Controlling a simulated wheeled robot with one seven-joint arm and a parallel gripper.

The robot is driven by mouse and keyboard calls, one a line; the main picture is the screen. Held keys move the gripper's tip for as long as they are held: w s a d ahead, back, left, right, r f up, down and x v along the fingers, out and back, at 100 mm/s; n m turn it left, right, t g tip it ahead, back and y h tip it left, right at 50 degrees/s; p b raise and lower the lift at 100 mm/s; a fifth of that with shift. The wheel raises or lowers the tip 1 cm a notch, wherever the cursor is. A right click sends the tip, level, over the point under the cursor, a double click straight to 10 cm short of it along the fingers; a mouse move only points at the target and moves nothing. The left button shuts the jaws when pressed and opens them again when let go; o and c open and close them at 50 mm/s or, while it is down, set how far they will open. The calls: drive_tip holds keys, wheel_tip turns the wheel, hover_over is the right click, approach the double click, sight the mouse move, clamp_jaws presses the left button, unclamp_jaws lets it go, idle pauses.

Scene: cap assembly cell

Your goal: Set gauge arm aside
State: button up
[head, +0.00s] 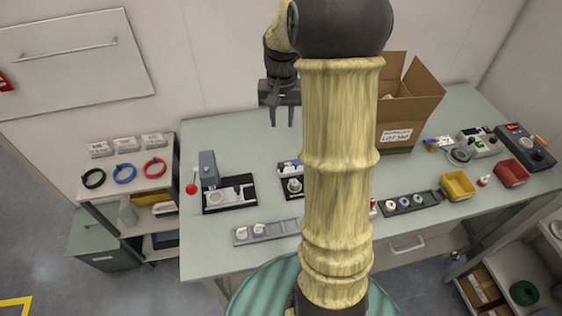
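My gripper (282,118) hangs fingers-down above the back part of the green bench (240,135). Its two fingers are apart with nothing seen between them. A small fixture on a black base (291,189) stands on the bench below and nearer than the gripper, with a pale round part (294,185) on it. My arm covers the fixture's right side. I cannot pick out the gauge arm for certain; it may be on this fixture or hidden behind my arm.
A grey press (208,168) with a red knob (191,189) stands left. A cardboard box (418,98), a yellow bin (457,186) and a red bin (511,172) stand right. The bench's back left is clear.

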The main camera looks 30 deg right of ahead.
sight(282, 165)
wheel_tip(282, 165, down, 17)
drive_tip(key=p, duration=0.3)
drive_tip(key=shift+a+r, duration=0.1)
drive_tip(key=shift+r, duration=0.1)
drive_tip(key=shift+f, duration=0.45)
drive_tip(key=shift+s, duration=0.1)
drive_tip(key=shift+c, duration=0.2)
clamp_jaws()
